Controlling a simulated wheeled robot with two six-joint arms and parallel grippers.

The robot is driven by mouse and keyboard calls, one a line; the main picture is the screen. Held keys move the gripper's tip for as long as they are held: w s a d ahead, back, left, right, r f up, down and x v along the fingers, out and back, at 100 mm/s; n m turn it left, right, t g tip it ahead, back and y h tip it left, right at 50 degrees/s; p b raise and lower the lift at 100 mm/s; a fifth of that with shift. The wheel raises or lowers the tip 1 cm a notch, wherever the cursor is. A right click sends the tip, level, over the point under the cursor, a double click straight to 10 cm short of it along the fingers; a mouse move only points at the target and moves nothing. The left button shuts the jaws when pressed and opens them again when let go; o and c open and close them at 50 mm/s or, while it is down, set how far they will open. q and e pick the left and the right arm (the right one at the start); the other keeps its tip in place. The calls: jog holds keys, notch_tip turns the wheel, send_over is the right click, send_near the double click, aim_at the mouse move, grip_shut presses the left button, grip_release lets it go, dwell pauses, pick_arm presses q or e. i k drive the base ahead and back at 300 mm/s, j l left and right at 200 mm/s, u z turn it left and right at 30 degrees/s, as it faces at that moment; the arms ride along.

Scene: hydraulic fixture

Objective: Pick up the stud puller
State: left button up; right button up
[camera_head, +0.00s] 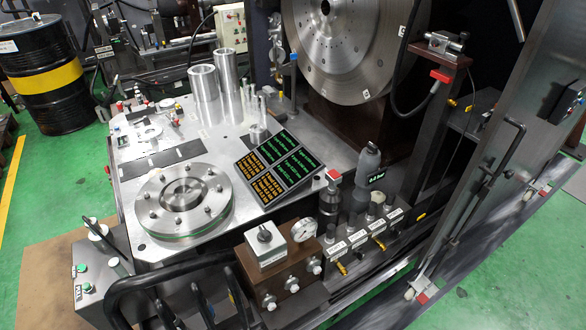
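I cannot tell for certain which item is the stud puller. Several small metal parts and tools (142,128) lie at the left back of the steel work table (245,215), too small to name surely. A few thin upright metal pieces (258,110) stand behind the display panel. A grey bottle-shaped device with a small lit readout (368,165) stands upright right of the panel. Neither of my grippers shows in this view.
A round bolted flange (183,200) fills the table's front left. Two metal cylinders (203,82) stand behind. A sloped display panel (278,172) sits mid-table. A valve block with a gauge (303,230) and a black curved tube (150,281) are in front. A large disc (340,40) stands behind.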

aim_at(94, 238)
jog(key=u, duration=1.4)
jog(key=i+j, duration=0.1)
jog(key=j, duration=0.15)
